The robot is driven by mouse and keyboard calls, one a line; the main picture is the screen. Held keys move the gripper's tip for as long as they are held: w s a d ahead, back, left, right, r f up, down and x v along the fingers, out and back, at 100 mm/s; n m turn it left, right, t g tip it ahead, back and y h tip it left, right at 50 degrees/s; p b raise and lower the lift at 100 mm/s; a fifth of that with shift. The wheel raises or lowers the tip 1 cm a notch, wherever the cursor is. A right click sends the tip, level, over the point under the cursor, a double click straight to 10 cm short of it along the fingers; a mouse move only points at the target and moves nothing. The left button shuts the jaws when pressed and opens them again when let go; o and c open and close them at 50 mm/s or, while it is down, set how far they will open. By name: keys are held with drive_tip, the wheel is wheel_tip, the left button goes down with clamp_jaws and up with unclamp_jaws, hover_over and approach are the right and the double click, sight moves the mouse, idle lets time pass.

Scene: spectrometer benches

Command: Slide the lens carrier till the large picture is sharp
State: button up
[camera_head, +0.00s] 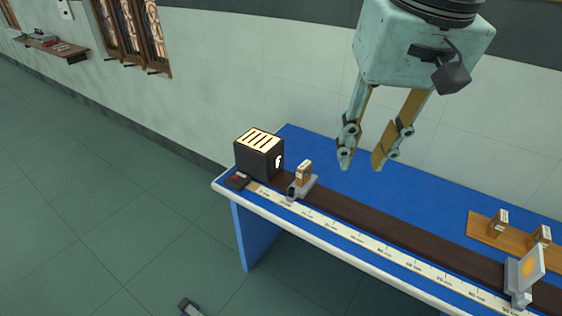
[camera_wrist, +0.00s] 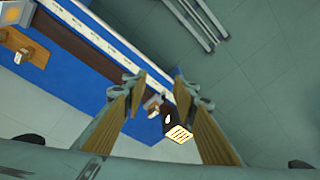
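My gripper (camera_head: 362,165) is open and empty above the blue bench, to the right of the lens carrier. The lens carrier (camera_head: 302,182) is a small grey slide with a wooden block on it, sitting on the dark rail (camera_head: 375,218) near its left end. A black lamp box (camera_head: 258,158) with glowing slots on top and a bright figure on its side stands left of it. A screen on a grey stand (camera_head: 525,272) is at the rail's right end with an orange patch; its sharpness is too small to tell. In the wrist view, the open fingers (camera_wrist: 158,77) frame the lamp box (camera_wrist: 177,132).
A printed scale (camera_head: 385,249) runs along the bench's front edge. The rail between carrier and screen is clear.

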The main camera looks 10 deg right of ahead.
drive_tip(key=w+m+g+p, duration=0.2)
drive_tip(key=w+p, duration=0.1)
drive_tip(key=w, duration=1)
drive_tip(key=m+g+y+p, duration=0.2)
drive_tip(key=m+g+p, duration=0.1)
drive_tip(key=p, duration=0.3)
hover_over(292, 188)
drive_tip(key=s+d, duration=0.2)
drive_tip(key=d, duration=0.1)
wheel_tip(292, 188, down, 17)
drive_tip(key=w+f+m+g+p, duration=0.1)
drive_tip(key=w+f, duration=0.4)
drive_tip(key=f, duration=0.9)
drive_tip(key=shift+w+d+f+m+y+p, duration=0.15)
drive_tip(key=shift+w+f+m+y+p, duration=0.3)
drive_tip(key=shift+p, duration=0.5)
drive_tip(key=shift+s, duration=0.15)
drive_tip(key=shift+p+x, duration=0.75)
drive_tip(key=shift+x, duration=6)
drive_tip(key=shift+d, duration=0.15)
drive_tip(key=shift+c, duration=0.4)
